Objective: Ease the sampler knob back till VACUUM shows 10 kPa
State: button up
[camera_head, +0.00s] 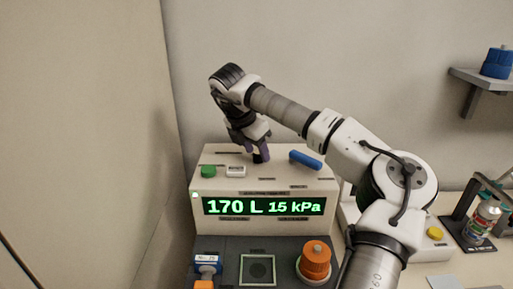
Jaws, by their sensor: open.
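The cream instrument box (221,228) stands below my arm, and its display (264,206) reads 170 L and 15 kPa in green. My gripper (257,153) points down at the top of the box, its jaws open around or just over a small dark knob (259,159). The fingers partly hide this knob, and I cannot tell whether they touch it. The labels are too small to read, so I cannot confirm which control is the sampler knob.
A green button (208,171), a white switch (236,171) and a blue bar handle (306,160) are close to my gripper on the box top. An orange knob (316,262) stands in front. A shelf (484,80) is at right.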

jog(key=shift+w+d+f, duration=0.1)
jog(key=shift+f, duration=0.3)
jog(key=shift+c, duration=0.5)
jog(key=c, duration=0.9)
jog(key=shift+n+b, duration=0.4)
jog(key=shift+b, duration=0.1)
jog(key=shift+d+f+n+t+y+b, duration=0.15)
jog(key=shift+n+t+y+b, duration=0.15)
jog(key=shift+n+b, duration=0.35)
jog(key=shift+n+y+b, duration=0.4)
jog(key=shift+n+b, duration=0.5)
jog(key=shift+n, duration=0.25)
jog(key=n, duration=0.2)
jog(key=n+y, duration=0.1)
jog(key=n, duration=0.1)
jog(key=n+y+b, duration=0.1)
jog(key=shift+d+r+n+t, duration=0.1)
jog(key=shift+r+n+t, duration=0.15)
jog(key=shift+n+t, duration=0.15)
